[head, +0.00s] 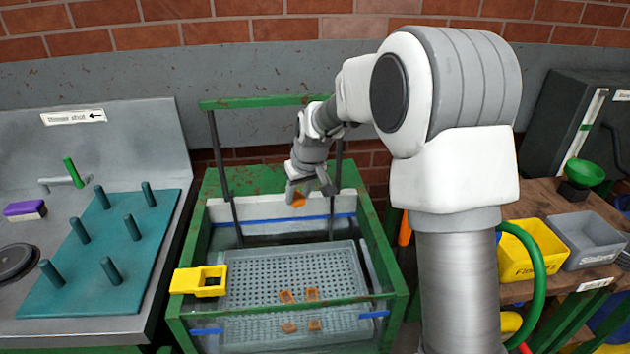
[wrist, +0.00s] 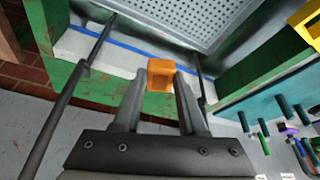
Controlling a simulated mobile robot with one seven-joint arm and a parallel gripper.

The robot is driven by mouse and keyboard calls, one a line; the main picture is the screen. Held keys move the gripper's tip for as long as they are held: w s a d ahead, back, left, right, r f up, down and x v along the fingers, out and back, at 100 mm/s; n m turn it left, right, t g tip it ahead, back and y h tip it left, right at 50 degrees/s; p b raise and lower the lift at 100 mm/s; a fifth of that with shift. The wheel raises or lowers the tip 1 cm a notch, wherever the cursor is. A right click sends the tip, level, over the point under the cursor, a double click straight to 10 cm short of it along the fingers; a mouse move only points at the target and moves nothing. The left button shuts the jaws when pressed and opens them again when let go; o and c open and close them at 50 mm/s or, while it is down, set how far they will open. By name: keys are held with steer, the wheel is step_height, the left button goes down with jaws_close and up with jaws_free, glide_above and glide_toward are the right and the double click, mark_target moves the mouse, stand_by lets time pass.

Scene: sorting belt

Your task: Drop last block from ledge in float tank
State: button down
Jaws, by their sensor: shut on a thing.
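My gripper (head: 299,193) is shut on an orange block (wrist: 160,75), held between its fingertips. In the head view the held block (head: 299,200) shows just below the fingers, at the back of the float tank, in front of the pale ledge (head: 350,204). The ledge also shows behind the block in the wrist view (wrist: 110,62), with no other block visible on it. The tank (head: 187,322) has a green frame and blue line marks. Several orange-brown blocks (head: 312,294) show over the grey perforated tray (head: 345,262) inside.
A yellow two-slot holder (head: 182,281) sits on the tank's left rim. A teal peg mat (head: 60,295) lies left. Yellow (head: 516,264) and grey (head: 588,238) bins stand right.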

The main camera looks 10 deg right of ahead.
steer(key=shift+s+a+f, duration=0.1)
steer(key=shift+s+a, duration=0.1)
steer(key=shift+s, duration=0.2)
steer(key=shift+s+a+f, duration=0.1)
steer(key=shift+s+a, duration=0.05)
steer(key=shift+s, duration=0.25)
steer(key=shift+s+a+f+b, duration=0.1)
steer(key=shift+s+f+b, duration=0.05)
steer(key=shift+f+b, duration=0.15)
step_height(320, 180, down, 10)
steer(key=b, duration=0.6)
steer(key=shift+r, duration=0.25)
steer(key=shift+c, duration=1.9)
jaws_free()
steer(key=p+v, duration=0.2)
steer(key=v, duration=1.5)
steer(key=shift+r+p, duration=0.2)
steer(key=shift+p, duration=0.1)
